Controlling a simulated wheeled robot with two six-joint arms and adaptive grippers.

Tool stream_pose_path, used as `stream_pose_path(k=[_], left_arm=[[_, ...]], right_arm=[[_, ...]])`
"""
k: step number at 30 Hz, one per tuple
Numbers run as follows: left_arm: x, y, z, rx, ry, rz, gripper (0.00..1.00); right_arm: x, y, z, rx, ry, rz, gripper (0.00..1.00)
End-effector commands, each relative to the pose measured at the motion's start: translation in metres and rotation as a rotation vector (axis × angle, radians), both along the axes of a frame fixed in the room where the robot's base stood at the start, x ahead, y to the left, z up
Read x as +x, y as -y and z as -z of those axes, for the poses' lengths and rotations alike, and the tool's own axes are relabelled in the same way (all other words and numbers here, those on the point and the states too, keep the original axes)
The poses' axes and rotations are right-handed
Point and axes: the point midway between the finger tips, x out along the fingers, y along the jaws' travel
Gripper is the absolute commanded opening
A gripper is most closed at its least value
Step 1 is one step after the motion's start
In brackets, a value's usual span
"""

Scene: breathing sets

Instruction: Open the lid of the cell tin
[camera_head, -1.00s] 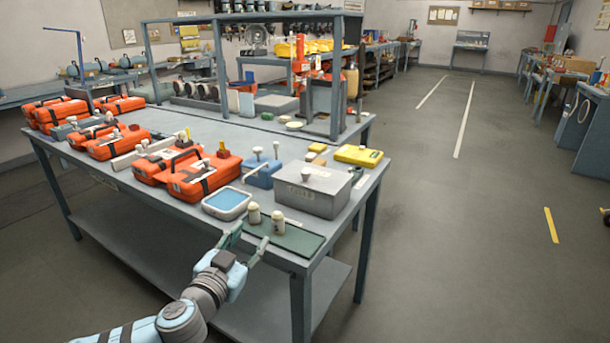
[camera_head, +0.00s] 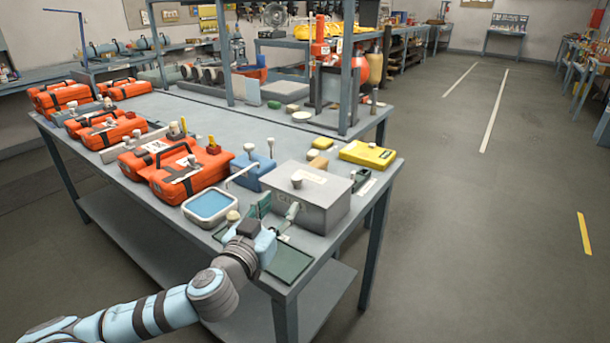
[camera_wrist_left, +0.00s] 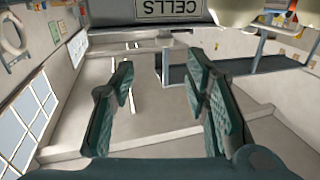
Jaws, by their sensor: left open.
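The cell tin (camera_head: 322,208) is a grey metal box on the near right part of the workbench. My left gripper (camera_head: 277,211) is open and empty, close in front of the tin's front face and below lid height. Its two green fingers (camera_wrist_left: 160,68) stand wide apart in the wrist view. My right gripper is not in view.
A blue-topped white tray (camera_head: 209,207) and a pale bottle top (camera_head: 233,216) are left of my gripper. A green mat (camera_head: 288,262) lies below it. A blue box (camera_head: 252,172) and a yellow case (camera_head: 367,154) stand near the tin. Orange cases (camera_head: 188,178) fill the left.

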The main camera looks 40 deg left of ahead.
Motion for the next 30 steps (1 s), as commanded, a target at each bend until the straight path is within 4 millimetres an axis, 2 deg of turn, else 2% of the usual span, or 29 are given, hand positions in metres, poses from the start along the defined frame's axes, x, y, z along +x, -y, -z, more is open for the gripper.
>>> stream_pose_path(k=[6, 9, 15, 20, 27, 28, 30], left_arm=[[0.051, -0.021, 0.002, -0.007, 0.004, -0.014, 0.42], [0.076, -0.028, 0.001, -0.004, 0.002, -0.012, 0.42], [0.11, -0.037, 0.001, -0.002, 0.001, -0.007, 0.42], [0.122, -0.039, 0.001, 0.0, 0.0, -0.004, 0.42], [0.124, -0.039, 0.001, 0.001, 0.0, -0.003, 0.42], [0.124, -0.039, 0.001, 0.001, 0.0, -0.002, 0.41], [0.124, -0.039, 0.001, 0.001, 0.0, -0.002, 0.3]], right_arm=[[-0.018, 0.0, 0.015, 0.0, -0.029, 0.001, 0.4], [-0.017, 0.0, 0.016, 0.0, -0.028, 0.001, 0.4], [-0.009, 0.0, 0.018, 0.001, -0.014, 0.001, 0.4], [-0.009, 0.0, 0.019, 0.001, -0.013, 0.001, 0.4], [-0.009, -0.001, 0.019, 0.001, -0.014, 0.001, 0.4], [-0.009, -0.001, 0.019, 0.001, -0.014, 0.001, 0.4], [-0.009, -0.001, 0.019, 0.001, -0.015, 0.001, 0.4]])
